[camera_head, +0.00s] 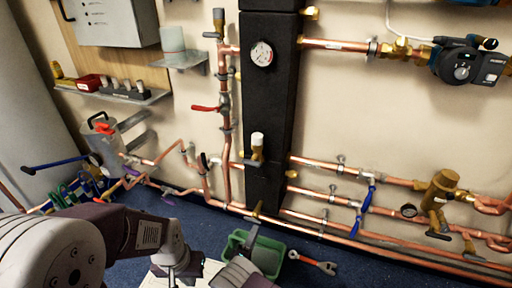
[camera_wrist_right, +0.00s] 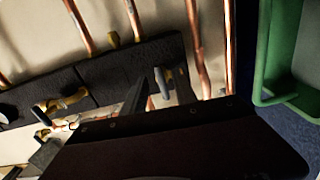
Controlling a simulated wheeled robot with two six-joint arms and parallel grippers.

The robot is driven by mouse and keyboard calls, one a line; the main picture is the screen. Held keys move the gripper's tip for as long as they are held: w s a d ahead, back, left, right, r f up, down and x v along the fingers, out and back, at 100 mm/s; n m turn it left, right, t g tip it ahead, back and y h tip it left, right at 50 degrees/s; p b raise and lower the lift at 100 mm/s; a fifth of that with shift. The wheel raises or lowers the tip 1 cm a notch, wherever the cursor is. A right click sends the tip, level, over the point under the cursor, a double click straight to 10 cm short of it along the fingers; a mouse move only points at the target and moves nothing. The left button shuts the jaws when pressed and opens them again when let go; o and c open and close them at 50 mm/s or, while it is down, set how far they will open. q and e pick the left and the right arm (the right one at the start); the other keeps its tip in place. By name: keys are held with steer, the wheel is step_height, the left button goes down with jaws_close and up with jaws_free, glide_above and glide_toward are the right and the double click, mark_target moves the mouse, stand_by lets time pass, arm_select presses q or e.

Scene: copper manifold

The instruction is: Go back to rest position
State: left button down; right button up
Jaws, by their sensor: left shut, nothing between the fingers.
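My left arm comes in from the lower left in the head view and bends down at its wrist. My left gripper (camera_head: 176,272) is at the bottom edge, shut and empty, over a pale sheet-like surface. My right gripper (camera_head: 251,238) shows only in part at the bottom middle, in front of the green bin (camera_head: 268,257). In the right wrist view a large dark part of my gripper fills the lower middle, and the gap between the fingers cannot be made out. The green bin also stands at the right of that view (camera_wrist_right: 281,50).
Copper pipes (camera_head: 330,166) with valves run along the wall around a black column (camera_head: 268,110). A red-handled tool (camera_head: 314,263) lies on the blue floor right of the bin. A shelf (camera_head: 120,94) and a grey cabinet (camera_head: 115,22) are at upper left.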

steer(key=s+d+r+m+g+h+p, duration=0.1)
steer(key=d+r+m+g+h, duration=0.2)
steer(key=d, duration=0.4)
steer(key=d+r+m+g+h+p, duration=0.1)
steer(key=d+r+g+h, duration=0.15)
steer(key=d+g, duration=0.3)
steer(key=s+d+r+m+g+y, duration=0.2)
steer(key=s+d+r+m+g, duration=0.15)
steer(key=s+d+g, duration=0.45)
steer(key=s+r+m+g+y+p, duration=0.2)
steer(key=s+r+m+y, duration=0.3)
steer(key=s, duration=0.6)
step_height(320, 180, up, 42)
steer(key=s+a+m+t+y+p, duration=0.1)
steer(key=y+p, duration=0.4)
steer(key=p, duration=3.3)
steer(key=shift+s+t+p, duration=0.4)
steer(key=shift+t, duration=0.45)
steer(key=shift+a+r, duration=0.1)
